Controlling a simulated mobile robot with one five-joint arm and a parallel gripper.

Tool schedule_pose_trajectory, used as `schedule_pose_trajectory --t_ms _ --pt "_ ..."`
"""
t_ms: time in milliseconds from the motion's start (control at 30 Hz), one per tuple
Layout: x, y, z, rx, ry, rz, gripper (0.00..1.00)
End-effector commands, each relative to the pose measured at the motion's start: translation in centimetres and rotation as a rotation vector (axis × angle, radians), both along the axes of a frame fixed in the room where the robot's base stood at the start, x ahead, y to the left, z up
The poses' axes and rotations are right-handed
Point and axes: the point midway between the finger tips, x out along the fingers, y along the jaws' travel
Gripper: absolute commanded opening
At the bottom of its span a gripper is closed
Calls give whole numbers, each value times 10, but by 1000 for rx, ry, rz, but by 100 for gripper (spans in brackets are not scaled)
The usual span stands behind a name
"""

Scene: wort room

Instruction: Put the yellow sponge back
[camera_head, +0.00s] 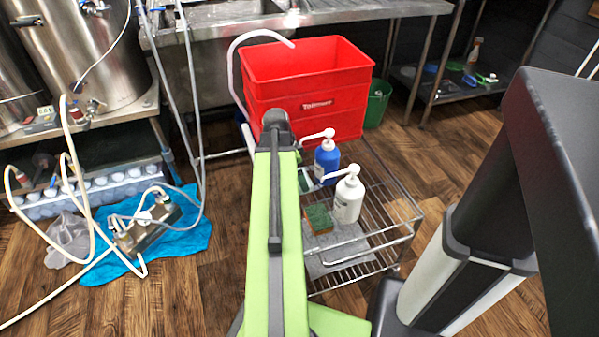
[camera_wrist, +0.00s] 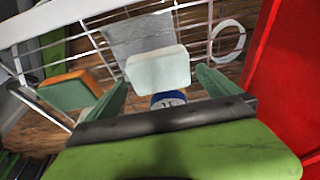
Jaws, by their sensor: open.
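The yellow sponge (camera_head: 318,218), with a green scouring side, lies on the wire rack's front part, left of the white pump bottle (camera_head: 347,199). In the wrist view the orange-yellow and green sponge (camera_wrist: 67,92) is left of my gripper (camera_wrist: 161,77), outside its fingers. My gripper is open, with its green fingers spread. A pale block (camera_wrist: 158,70) shows between or beyond the fingers; I cannot tell whether they touch it. In the head view my arm hides most of the gripper.
The wire rack (camera_head: 388,212) also holds a blue pump bottle (camera_head: 327,161), a grey cloth (camera_head: 340,256) and a large red crate (camera_head: 306,92) behind. The crate stands close at right in the wrist view. Hoses and a blue cloth (camera_head: 165,245) lie on the floor left.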

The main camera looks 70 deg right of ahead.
Motion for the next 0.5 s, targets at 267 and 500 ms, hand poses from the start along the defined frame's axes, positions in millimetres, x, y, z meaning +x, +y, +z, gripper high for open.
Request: schedule_pose_trajectory --t_ms 267,500 --pt "57 50 -1 1 0 6 100" --pt "86 74 -1 1 0 3 100"
